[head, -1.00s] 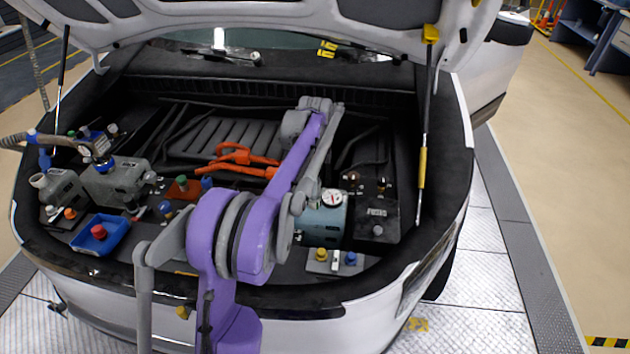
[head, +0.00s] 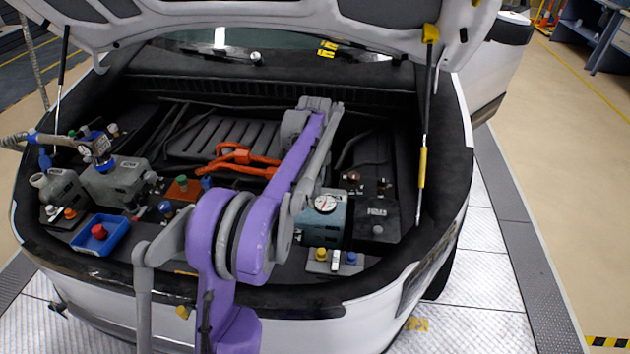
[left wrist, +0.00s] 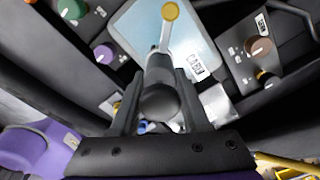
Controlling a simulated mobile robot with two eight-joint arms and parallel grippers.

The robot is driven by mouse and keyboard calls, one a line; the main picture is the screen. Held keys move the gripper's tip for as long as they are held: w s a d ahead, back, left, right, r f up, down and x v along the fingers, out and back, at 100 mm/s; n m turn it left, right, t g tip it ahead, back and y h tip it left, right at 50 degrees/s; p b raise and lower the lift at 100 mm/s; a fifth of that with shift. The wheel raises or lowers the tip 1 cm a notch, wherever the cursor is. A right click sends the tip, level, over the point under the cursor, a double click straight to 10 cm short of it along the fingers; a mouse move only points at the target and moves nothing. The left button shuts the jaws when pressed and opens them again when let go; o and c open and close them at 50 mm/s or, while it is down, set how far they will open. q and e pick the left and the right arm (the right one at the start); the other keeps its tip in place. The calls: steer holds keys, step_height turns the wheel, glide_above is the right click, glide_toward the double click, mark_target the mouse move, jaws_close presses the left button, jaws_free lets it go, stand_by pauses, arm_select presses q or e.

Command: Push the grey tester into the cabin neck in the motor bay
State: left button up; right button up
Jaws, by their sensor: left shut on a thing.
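My left gripper (left wrist: 160,90) is shut on the grey tester (left wrist: 160,103), whose dark rounded body sits between the two fingers in the left wrist view. In the head view the tester's white dial (head: 325,203) shows just right of my purple arm, in front of the blue-grey cabin tank (head: 334,229). The tank also shows in the left wrist view (left wrist: 205,40), with a label near the tester. The neck is hidden by the tester and arm, so I cannot tell how far in the tester sits. My right gripper is not in view.
A grey hose fitting (head: 88,145) stands over the grey tanks at left. A blue tray (head: 84,241) holds a red cap (head: 99,231). Orange cables (head: 240,158) cross the bay's middle. A lid strut (head: 423,170) stands at right, and the raised lid hangs above.

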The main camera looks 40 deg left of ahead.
arm_select(q)
steer(key=o, duration=1.1)
steer(key=shift+f, duration=0.1)
steer(key=shift+o, duration=0.2)
step_height(320, 180, up, 11)
steer(key=shift+f+p, duration=0.15)
steer(key=shift+p, duration=0.25)
